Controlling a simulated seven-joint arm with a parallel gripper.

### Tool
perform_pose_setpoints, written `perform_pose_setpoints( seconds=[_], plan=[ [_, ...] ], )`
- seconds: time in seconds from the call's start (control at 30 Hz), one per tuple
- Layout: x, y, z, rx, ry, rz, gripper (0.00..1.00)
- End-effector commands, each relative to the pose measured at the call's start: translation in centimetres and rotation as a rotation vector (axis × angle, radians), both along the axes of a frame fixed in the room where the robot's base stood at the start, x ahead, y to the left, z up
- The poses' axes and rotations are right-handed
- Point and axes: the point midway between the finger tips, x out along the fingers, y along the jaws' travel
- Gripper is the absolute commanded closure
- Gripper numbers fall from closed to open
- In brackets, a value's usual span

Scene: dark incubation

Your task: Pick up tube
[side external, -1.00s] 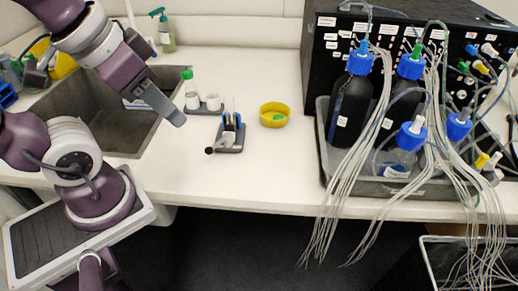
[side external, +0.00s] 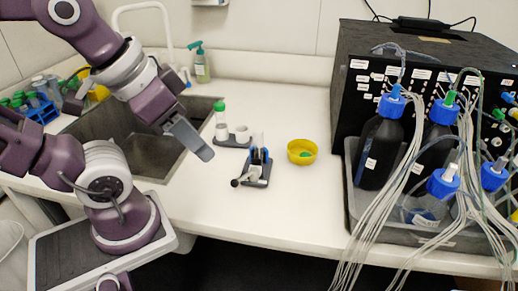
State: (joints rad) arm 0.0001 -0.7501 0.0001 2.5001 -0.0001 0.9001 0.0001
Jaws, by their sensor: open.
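A clear tube with a green cap (side external: 220,122) stands upright at the left end of a small grey holder (side external: 232,143) on the white bench. My gripper (side external: 203,152) hangs above the bench near the sink's right edge, left of and nearer the camera than the tube in the picture. It is seen from the side and looks empty; its jaws are open, apart from the tube. The gap between the fingers is hidden from this angle.
A small stand with blue parts (side external: 258,172) and a yellow dish (side external: 302,152) with a green piece inside are to the right. The sink (side external: 140,150) lies behind my arm. Dark bottles (side external: 381,150) with trailing tubing crowd the right.

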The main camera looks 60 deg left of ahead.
Motion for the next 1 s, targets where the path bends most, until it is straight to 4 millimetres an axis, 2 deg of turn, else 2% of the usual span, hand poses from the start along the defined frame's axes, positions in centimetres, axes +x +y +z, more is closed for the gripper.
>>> perform_pose_setpoints(
  seconds=[0.3,0.4,0.47,0.57,0.6,0.7,0.83,0.9,1.0],
  plan=[
    [0.0,0.0,0.0,0.002,0.001,-0.002,0.49],
    [1.4,0.4,0.3,0.061,0.037,-0.089,0.49],
    [3.5,1.1,0.5,0.144,0.092,-0.231,0.49],
    [8.6,3.1,0.0,0.296,0.217,-0.595,0.49],
    [10.6,4.2,-0.7,0.342,0.262,-0.755,0.49],
    [15.0,7.1,-3.3,0.407,0.342,-1.139,0.49],
    [18.5,10.0,-7.0,0.425,0.369,-1.509,0.49],
    [19.3,10.9,-8.3,0.425,0.366,-1.624,0.49],
    [19.8,11.5,-9.4,0.424,0.361,-1.699,0.49]
  ],
)
